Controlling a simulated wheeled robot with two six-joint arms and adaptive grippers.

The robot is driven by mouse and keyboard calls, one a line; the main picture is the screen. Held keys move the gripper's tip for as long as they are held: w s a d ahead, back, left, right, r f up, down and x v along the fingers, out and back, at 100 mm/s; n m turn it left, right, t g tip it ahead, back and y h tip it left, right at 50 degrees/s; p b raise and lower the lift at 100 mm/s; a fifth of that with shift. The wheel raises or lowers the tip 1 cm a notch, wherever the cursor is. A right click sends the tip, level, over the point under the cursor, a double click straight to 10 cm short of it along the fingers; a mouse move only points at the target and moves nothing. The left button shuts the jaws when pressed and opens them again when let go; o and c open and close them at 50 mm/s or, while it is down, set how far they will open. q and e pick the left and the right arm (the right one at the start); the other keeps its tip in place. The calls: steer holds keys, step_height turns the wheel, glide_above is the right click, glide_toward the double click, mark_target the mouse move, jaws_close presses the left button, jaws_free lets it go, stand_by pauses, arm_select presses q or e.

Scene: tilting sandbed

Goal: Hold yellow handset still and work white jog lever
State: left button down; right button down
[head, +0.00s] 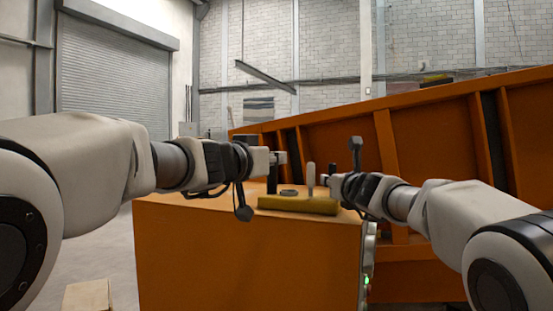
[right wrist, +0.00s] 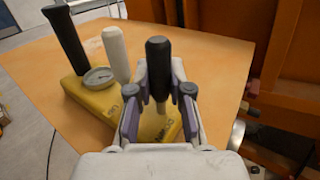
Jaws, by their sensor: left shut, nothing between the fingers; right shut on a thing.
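The yellow handset (head: 297,206) lies on top of the orange box, and its body shows in the right wrist view (right wrist: 95,97). The white jog lever (head: 311,180) stands upright from it, also seen in the right wrist view (right wrist: 116,53). My right gripper (right wrist: 158,90) is shut on a black-gripped lever (right wrist: 158,55) at the handset's near end in that view, beside the white lever. My left gripper (head: 281,158) is shut and empty, close to the black lever (head: 272,181) at the handset's left; whether they touch is unclear.
A round gauge (right wrist: 99,77) sits on the handset between the left black lever and the white lever. The orange box (head: 245,250) has a green light on its right side. A tilted orange bed (head: 420,130) rises behind and to the right.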

steer(key=c, duration=1)
jaws_free()
steer(key=shift+s, duration=0.1)
